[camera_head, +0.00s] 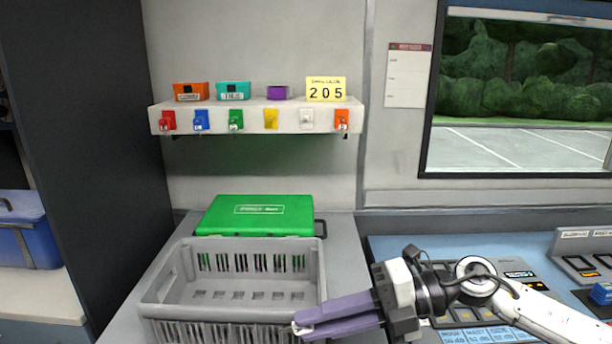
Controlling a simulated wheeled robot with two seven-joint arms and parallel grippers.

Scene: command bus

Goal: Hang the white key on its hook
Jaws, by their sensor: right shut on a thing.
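My right gripper (312,321) reaches in from the right, low in the view, with its purple fingers over the right front corner of the grey crate. It is shut on the small white key (299,328), which shows only as a pale bit at the fingertips. The white hook plate (307,117) is on the front of the wall shelf (185,119), second from the right and well above the gripper. I see no key on it. My left gripper is out of view.
Red, blue, green, yellow and orange plates line the shelf front; several carry keys. Small boxes and a yellow 205 sign (326,90) stand on top. The grey crate (165,277) and green case (255,215) are below. Open space lies between case and shelf.

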